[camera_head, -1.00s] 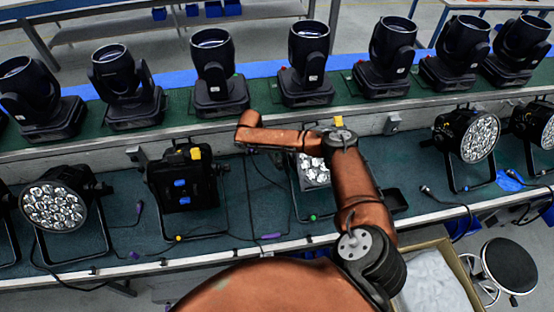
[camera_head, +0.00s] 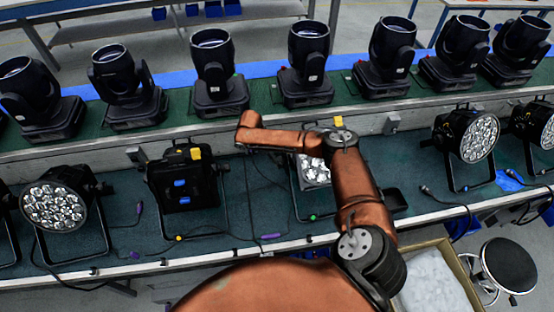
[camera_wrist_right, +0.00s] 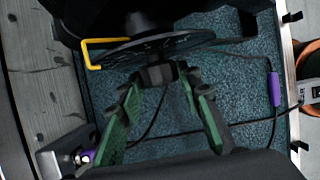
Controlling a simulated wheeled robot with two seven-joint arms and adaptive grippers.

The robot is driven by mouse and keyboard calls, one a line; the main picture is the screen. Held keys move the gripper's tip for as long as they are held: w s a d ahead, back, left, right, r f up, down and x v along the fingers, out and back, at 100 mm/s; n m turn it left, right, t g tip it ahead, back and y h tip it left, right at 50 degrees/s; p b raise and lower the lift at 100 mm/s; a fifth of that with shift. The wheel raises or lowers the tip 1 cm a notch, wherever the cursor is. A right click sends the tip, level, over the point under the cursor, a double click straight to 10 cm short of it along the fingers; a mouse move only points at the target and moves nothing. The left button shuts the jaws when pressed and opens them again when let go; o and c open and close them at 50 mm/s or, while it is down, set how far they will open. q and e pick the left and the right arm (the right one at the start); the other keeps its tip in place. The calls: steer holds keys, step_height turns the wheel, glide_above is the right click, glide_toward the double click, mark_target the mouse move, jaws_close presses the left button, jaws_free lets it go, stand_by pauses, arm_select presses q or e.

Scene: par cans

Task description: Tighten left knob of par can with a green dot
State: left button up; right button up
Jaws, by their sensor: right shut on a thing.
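The par can with the green dot (camera_head: 313,217) stands at the middle of the bench, and my right arm covers much of it. Its lens face (camera_head: 316,172) shows below my arm. In the right wrist view, its round side plate (camera_wrist_right: 125,52) has a yellow bracket at the left. A dark knob (camera_wrist_right: 157,73) sticks out from that plate. My right gripper (camera_wrist_right: 161,82) has its green-padded fingers closed around the knob, with the tips at its sides. In the head view, the gripper is mostly hidden behind my forearm. My left gripper is not in view.
Other par cans (camera_head: 55,206) stand further along both sides. Moving-head lights (camera_head: 218,75) line the back shelf. Cables with purple connectors (camera_wrist_right: 275,89) lie nearby on the bench.

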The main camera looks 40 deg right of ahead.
steer(key=t+p, duration=0.1)
steer(key=p, duration=0.1)
steer(key=t+h+p, duration=0.1)
steer(key=p, duration=0.1)
steer(key=s+t+p, duration=0.1)
steer(key=p, duration=0.2)
steer(key=shift+a+m+t+h, duration=0.25)
steer(key=shift+m+t+h, duration=0.15)
steer(key=shift+s+f+m+t+h+p, duration=0.2)
steer(key=shift+m+t+h+p, duration=0.15)
steer(key=shift+t+p, duration=0.35)
steer(key=shift+a+f+t+h, duration=0.1)
steer(key=shift+f+t+h, duration=0.1)
steer(key=shift+t+h, duration=0.45)
steer(key=shift+s+f+m+t+h+b, duration=0.1)
steer(key=shift+f+m+t+h+b, duration=0.15)
steer(key=shift+t+b, duration=0.35)
steer(key=shift+s+f+m+t+h+b, duration=0.15)
steer(key=shift+m+t+h+b, duration=0.1)
steer(key=shift+t+b, duration=0.25)
steer(key=t+h+b, duration=0.1)
steer(key=t+b, duration=0.1)
steer(key=b, duration=0.1)
steer(key=shift+f+m, duration=0.15)
steer(key=shift+m, duration=0.1)
steer(key=shift+t+h+b, duration=0.7)
steer(key=shift+t+b, duration=0.05)
steer(key=shift+b, duration=0.2)
steer(key=shift+r, duration=0.2)
